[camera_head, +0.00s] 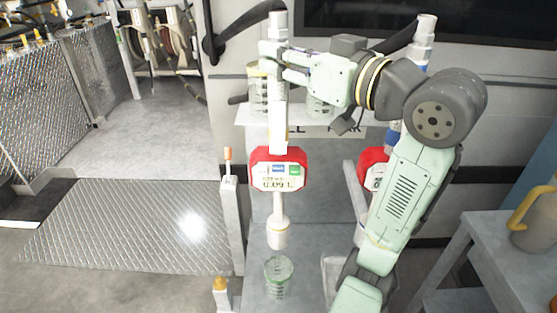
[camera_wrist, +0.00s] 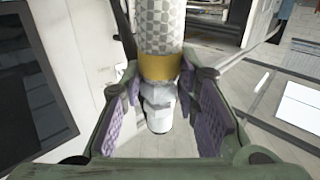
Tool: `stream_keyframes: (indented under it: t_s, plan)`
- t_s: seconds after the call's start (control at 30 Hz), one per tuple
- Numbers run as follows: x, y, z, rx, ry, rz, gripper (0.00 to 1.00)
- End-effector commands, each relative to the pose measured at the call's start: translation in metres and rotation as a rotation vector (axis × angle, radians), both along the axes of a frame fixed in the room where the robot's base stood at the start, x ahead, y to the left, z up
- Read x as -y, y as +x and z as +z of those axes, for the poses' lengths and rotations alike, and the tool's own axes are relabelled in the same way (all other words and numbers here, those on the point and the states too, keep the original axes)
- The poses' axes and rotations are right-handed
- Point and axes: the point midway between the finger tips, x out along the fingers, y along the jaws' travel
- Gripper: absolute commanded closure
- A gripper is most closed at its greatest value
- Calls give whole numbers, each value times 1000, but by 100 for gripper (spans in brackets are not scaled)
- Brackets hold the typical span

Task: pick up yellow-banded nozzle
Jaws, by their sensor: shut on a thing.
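The yellow-banded nozzle (camera_wrist: 160,68) runs between the fingers of my gripper (camera_wrist: 168,112) in the wrist view, with a grey patterned section above the yellow band and a white part below. My gripper (camera_head: 280,66) is shut on it. In the head view the nozzle (camera_head: 279,28) stands upright, with a black hose curving off to the left near its top. Below the fingers, in line with it, are a pale section, a red meter (camera_head: 279,170) reading about 0.09 L and a white lower end (camera_head: 278,235). The fingers hide part of the nozzle.
A clear beaker (camera_head: 279,278) stands below the white end. Glass jars (camera_head: 258,88) sit on a shelf (camera_head: 245,116) behind. A blue-banded nozzle (camera_head: 424,42) and another red meter (camera_head: 372,165) are partly behind my arm. A jug (camera_head: 532,222) stands on the right-hand table.

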Motion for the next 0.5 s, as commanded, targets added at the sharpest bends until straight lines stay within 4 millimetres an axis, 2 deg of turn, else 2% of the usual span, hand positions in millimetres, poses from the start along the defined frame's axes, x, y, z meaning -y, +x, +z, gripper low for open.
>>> stream_keyframes:
  t_s: [0.03, 0.33, 0.5]
  plan:
    - [0, 0, 0, 0, 0, 0, 80]
    - [0, 0, 0, 0, 0, 0, 100]
    - [0, 0, 0, 0, 0, 0, 100]
